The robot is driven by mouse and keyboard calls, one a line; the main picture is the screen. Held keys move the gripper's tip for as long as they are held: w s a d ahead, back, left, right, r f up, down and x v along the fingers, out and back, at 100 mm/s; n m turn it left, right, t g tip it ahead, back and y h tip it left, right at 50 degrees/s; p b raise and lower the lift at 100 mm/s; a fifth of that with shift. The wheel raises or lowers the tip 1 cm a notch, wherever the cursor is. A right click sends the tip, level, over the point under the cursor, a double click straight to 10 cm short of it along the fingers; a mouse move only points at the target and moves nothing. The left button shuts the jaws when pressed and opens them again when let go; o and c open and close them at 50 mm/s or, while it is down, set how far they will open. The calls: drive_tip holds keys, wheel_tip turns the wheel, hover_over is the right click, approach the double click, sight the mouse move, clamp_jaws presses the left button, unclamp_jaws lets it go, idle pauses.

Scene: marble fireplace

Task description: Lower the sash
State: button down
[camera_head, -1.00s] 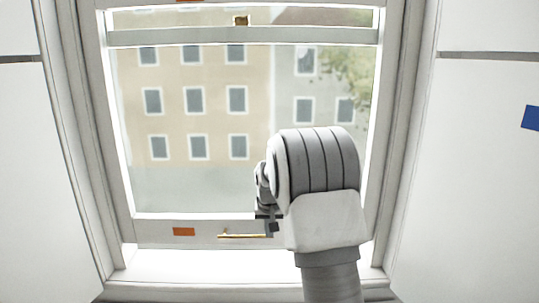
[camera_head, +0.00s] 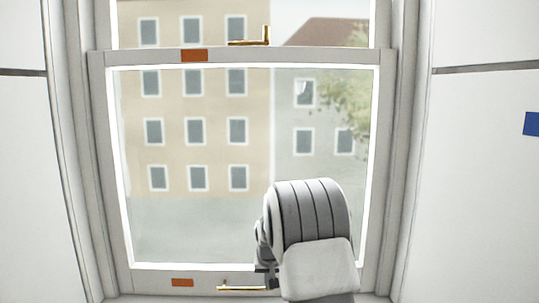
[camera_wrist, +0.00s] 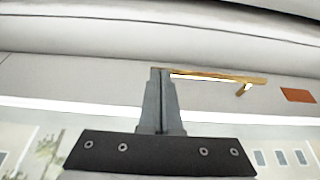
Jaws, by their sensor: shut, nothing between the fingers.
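The white window sash (camera_head: 240,57) spans the frame in the head view. Its bottom rail (camera_head: 210,276) is low in the picture, close to the sill. A gold bar handle (camera_head: 238,288) sits on this rail; it also shows in the wrist view (camera_wrist: 215,77). My gripper (camera_head: 268,281) is at the right end of the handle in the head view. In the wrist view, my gripper (camera_wrist: 159,72) has its fingers together and empty, their tips beside the handle's end. Whether they touch it, I cannot tell. My arm hides part of the bottom rail's right side.
A gold latch (camera_head: 255,40) stands on the sash's top rail, near an orange patch (camera_head: 194,56). Another orange patch (camera_head: 182,282) is on the bottom rail. White window casing rises on both sides. A blue patch (camera_head: 532,124) is on the right wall.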

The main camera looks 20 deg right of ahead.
drive_tip(key=shift+s+f, duration=0.1)
drive_tip(key=shift+f, duration=0.1)
drive_tip(key=shift+r+p, duration=0.3)
drive_tip(key=s+a+r+p, duration=0.1)
drive_tip(key=s+a+r, duration=0.1)
drive_tip(key=s+r, duration=0.35)
drive_tip(key=s+a+r+n+p, duration=0.1)
drive_tip(key=s+a+r+p, duration=0.15)
drive_tip(key=r, duration=0.55)
drive_tip(key=s+a+r+p, duration=0.1)
drive_tip(key=s+a+r, duration=0.15)
drive_tip(key=r, duration=0.45)
drive_tip(key=s+a+r+n+p, duration=0.1)
drive_tip(key=s+a, duration=0.2)
drive_tip(key=s, duration=0.5)
drive_tip(key=s+a+r+n+t+y, duration=0.1)
drive_tip(key=s+a, duration=0.2)
drive_tip(key=s, duration=0.6)
drive_tip(key=s+a+r+n+p, duration=0.1)
drive_tip(key=s+a, duration=0.2)
drive_tip(key=s, duration=0.5)
drive_tip(key=shift+s+a+r+n+t+y+p, duration=0.2)
drive_tip(key=shift+a+r+n+t+y+p, duration=0.05)
drive_tip(key=shift+r+n+t+y+p, duration=0.1)
